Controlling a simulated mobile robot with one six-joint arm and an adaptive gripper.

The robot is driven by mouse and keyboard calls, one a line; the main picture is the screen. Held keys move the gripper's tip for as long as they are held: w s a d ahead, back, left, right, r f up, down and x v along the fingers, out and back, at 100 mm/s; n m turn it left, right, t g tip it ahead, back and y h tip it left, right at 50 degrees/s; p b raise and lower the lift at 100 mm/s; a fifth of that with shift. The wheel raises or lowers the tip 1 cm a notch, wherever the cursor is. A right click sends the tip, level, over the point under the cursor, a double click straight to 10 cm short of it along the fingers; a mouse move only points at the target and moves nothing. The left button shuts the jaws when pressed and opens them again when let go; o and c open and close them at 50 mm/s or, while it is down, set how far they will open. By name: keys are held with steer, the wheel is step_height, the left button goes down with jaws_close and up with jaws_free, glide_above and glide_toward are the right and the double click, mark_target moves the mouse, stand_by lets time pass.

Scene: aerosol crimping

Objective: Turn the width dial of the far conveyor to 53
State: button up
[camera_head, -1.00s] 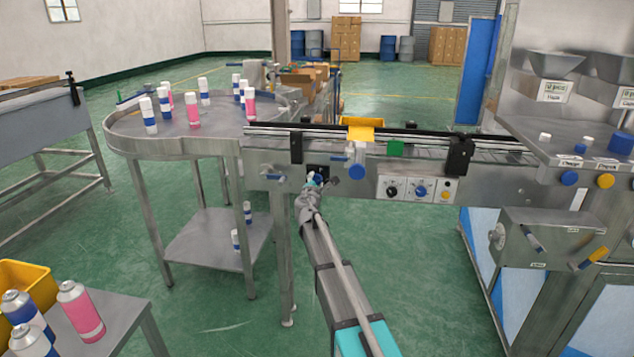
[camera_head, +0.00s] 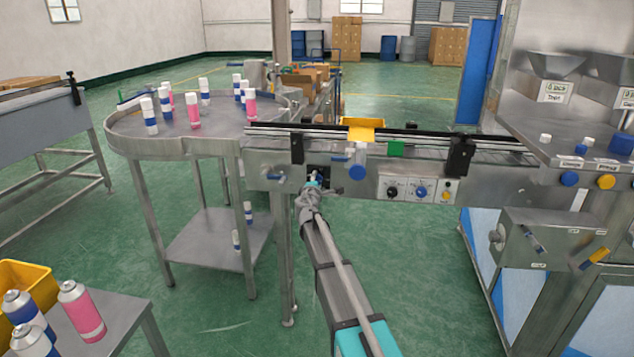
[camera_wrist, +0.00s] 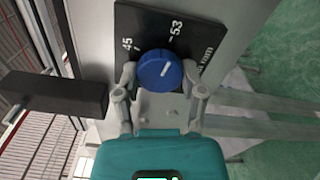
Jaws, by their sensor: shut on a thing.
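The blue width dial (camera_wrist: 160,69) sits on a black scale plate (camera_wrist: 143,28) with the marks 45 and 53 and part of "mm". A white line on the dial slants up and to the right in the wrist view, roughly toward the 53 side; I cannot tell whether it lines up exactly with that mark. My gripper (camera_wrist: 160,80) is shut on the dial, one finger on each side. In the head view my gripper (camera_head: 314,184) reaches the front of the conveyor (camera_head: 265,157), and the dial is mostly hidden there.
A blue knob (camera_head: 357,171) sticks out just right of my gripper. Further right is a panel with small dials (camera_head: 420,190). A round table (camera_head: 180,146) with several cans stands at left. A dark block (camera_wrist: 55,92) lies left of the dial in the wrist view.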

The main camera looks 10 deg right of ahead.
steer(key=shift+d, duration=0.1)
steer(key=o, duration=1.1)
steer(key=shift+o, duration=0.2)
steer(key=shift+s, duration=0.1)
steer(key=v, duration=1.2)
